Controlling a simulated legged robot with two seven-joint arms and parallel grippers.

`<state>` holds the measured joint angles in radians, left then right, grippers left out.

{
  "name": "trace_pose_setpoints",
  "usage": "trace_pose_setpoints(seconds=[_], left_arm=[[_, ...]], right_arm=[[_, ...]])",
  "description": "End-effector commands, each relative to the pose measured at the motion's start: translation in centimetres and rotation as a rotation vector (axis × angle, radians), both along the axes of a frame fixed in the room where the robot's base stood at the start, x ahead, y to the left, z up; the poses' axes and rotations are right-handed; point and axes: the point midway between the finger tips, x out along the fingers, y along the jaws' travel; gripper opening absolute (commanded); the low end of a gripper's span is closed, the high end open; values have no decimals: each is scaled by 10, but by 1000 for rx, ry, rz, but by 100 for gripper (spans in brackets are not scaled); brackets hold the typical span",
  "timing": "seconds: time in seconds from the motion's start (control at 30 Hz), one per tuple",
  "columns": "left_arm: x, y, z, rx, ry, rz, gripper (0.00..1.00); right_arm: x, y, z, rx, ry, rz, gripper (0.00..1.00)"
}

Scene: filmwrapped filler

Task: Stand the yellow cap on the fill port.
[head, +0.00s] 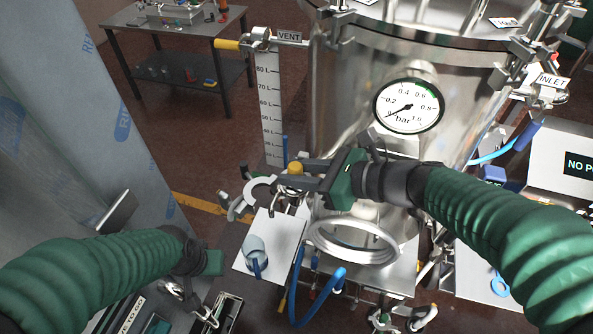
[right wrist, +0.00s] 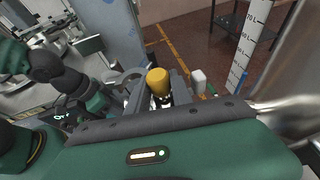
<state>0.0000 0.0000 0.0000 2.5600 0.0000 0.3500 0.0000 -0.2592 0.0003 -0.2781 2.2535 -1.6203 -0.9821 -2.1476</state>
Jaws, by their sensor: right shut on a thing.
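My right gripper (head: 297,178) is shut on the yellow cap (head: 293,167), left of the steel vessel. In the right wrist view the yellow cap (right wrist: 157,80) stands up between the fingers, with a darker part below it; its lower end is hidden. A pale open ring-shaped piece (head: 261,190) shows just left of the fingertips. I cannot tell which fitting is the fill port. My left gripper (head: 213,263) is at the lower left, apart from the cap; its fingers do not show clearly.
The steel vessel (head: 345,120) carries a pressure gauge (head: 408,106). A round metal ring (head: 325,245) lies below my right gripper. Blue-printed film (head: 110,110) hangs at left. A workbench (head: 175,35) stands behind.

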Motion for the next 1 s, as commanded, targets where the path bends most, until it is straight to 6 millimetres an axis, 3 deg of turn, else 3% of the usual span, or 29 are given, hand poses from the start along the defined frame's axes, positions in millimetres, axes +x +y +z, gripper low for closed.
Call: trace_pose_setpoints(seconds=[0.23, 0.27, 0.43, 0.87, 1.0], left_arm=[[0, 0, -2, 0, 0, 0, 40], [0, 0, -2, 0, 0, 0, 40], [0, 0, -2, 0, 0, 0, 40], [0, 0, -2, 0, 0, 0, 40], [0, 0, -3, 0, 0, 0, 40]], right_arm=[[0, 0, -1, 0, 0, 0, 0], [0, 0, -1, 0, 0, 0, 29], [0, 0, -1, 0, 0, 0, 51], [0, 0, -1, 0, 0, 0, 52], [-4, -10, 4, 1, -2, -4, 52]])
